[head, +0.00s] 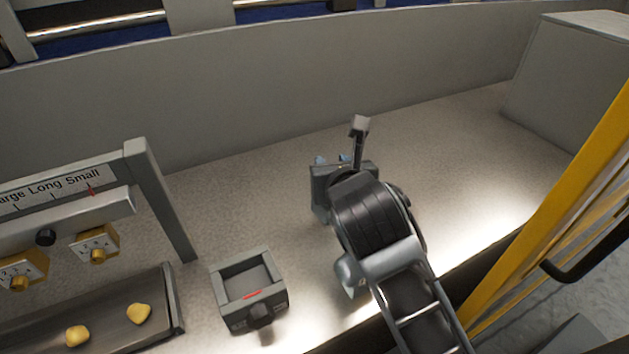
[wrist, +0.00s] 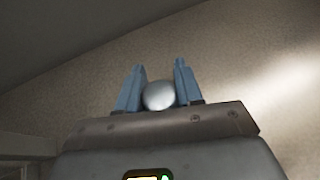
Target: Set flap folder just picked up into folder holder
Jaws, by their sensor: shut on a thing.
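My gripper (head: 333,159) is over the pale counter, right of the picture's middle in the head view. In the wrist view its two blue fingers (wrist: 160,78) are closed around a round silver end of the flap folder (wrist: 159,96). In the head view the flap folder (head: 358,145) shows as a thin dark rod with a grey block on top, rising beyond my gripper. Its lower part is hidden by my wrist. A small open grey box (head: 279,271) with a red mark and a dark knob stands left of my arm. I cannot tell whether it is the folder holder.
A grey frame (head: 160,200) with a "Large Long Small" scale and yellow knob blocks (head: 96,243) stands at left. Below it, a dark tray (head: 115,335) holds yellow pieces. A grey wall runs behind. A grey block (head: 575,75) and a yellow post (head: 560,200) are at right.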

